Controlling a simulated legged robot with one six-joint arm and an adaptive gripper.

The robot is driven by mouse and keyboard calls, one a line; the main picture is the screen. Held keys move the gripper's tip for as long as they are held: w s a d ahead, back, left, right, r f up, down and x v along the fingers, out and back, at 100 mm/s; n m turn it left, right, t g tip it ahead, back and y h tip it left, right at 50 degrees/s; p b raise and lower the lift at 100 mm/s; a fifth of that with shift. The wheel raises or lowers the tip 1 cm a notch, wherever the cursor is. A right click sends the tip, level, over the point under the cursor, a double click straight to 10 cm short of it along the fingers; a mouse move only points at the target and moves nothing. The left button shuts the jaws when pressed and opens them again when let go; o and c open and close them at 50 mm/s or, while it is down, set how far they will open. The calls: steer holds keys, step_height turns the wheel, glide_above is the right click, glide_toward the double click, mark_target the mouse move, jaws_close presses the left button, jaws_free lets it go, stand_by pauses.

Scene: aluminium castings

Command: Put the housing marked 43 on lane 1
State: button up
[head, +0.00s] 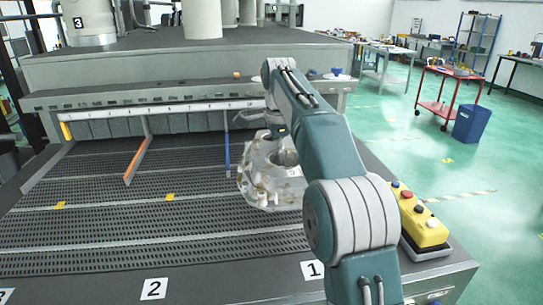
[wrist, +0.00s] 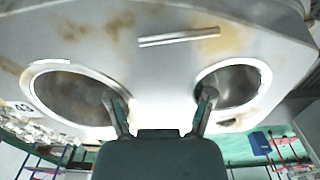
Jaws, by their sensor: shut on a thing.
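The housing (head: 268,180) is a pale grey casting with brownish stains and large round openings. In the head view it is over the right part of the grey slatted belt, on the side of the label 1. Lane 1 (head: 262,240) lies right of the blue divider (head: 227,150). I cannot tell whether the housing touches the belt.
An orange divider (head: 137,158) stands further left, with label 2 (head: 153,289) on the front edge. A yellow button box (head: 423,222) stands on the right edge. Behind the belt is a grey machine wall. A red cart (head: 448,90) and blue bin (head: 472,124) stand apart on the green floor.

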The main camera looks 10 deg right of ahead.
steer(key=w+d+f, duration=0.1)
steer(key=f, duration=0.1)
steer(key=w+d+f, duration=0.1)
steer(key=w, duration=0.1)
steer(key=w+d+f, duration=0.1)
steer(key=f, duration=0.1)
steer(key=shift+w+f, duration=0.3)
steer(key=shift+w, duration=0.1)
steer(key=shift+w+d+f, duration=0.1)
steer(key=shift+w+f, duration=0.05)
steer(key=shift+f, duration=0.3)
steer(key=shift+w+d+f, duration=0.1)
steer(key=shift+f, duration=0.35)
steer(key=shift+a+f, duration=0.1)
steer(key=shift+f, duration=0.85)
steer(key=o, duration=1.3)
steer(key=shift+f, duration=0.1)
step_height(320, 180, up, 8)
steer(key=shift+f, duration=0.25)
steer(key=shift+r, duration=0.1)
